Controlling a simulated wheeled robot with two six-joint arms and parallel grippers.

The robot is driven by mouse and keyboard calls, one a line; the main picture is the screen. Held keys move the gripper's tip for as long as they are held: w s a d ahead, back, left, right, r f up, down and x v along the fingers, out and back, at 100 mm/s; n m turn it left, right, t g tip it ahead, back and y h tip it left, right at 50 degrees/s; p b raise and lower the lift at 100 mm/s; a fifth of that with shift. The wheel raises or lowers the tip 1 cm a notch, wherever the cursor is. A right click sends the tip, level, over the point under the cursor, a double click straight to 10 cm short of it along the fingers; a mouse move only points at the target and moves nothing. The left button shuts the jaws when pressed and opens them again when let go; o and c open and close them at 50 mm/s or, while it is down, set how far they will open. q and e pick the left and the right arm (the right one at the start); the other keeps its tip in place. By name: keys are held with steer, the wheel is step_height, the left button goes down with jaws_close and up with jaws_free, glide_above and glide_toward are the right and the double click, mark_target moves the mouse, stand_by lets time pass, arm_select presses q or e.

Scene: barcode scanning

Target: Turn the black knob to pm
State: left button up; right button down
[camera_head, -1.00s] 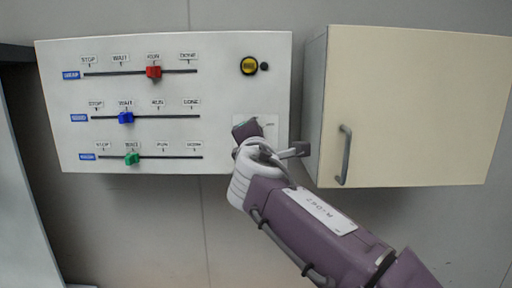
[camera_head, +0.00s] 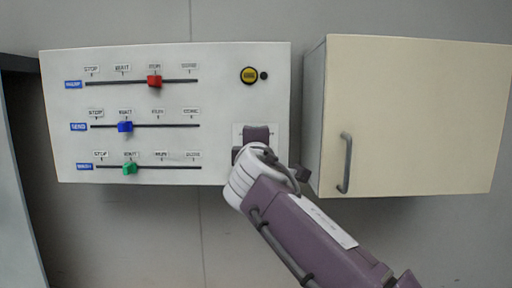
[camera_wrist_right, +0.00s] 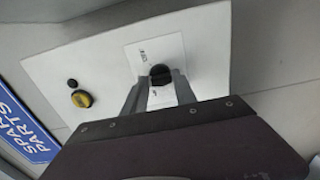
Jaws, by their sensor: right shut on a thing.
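The black knob (camera_wrist_right: 160,74) sits on a white label plate on the panel in the right wrist view. My right gripper (camera_wrist_right: 160,88) has its two fingers on either side of the knob and is shut on it. In the head view my right gripper (camera_head: 257,150) is at the panel's lower right and hides the knob. The plate's lettering is too small to read, so I cannot tell which mark the knob points to. My left gripper is not in view.
The white panel (camera_head: 70,140) carries red (camera_head: 155,81), blue (camera_head: 125,126) and green (camera_head: 130,168) sliders and a yellow button (camera_head: 249,75). A cream cabinet (camera_head: 420,110) with a grey handle (camera_head: 346,163) hangs close on the right. A blue sign (camera_wrist_right: 22,125) shows at the left of the wrist view.

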steer(key=c, duration=1.2)
jaws_free()
steer(key=shift+o, duration=1)
steer(key=shift+w, duration=0.15)
steer(key=s+b, duration=0.4)
steer(key=s, duration=0.5)
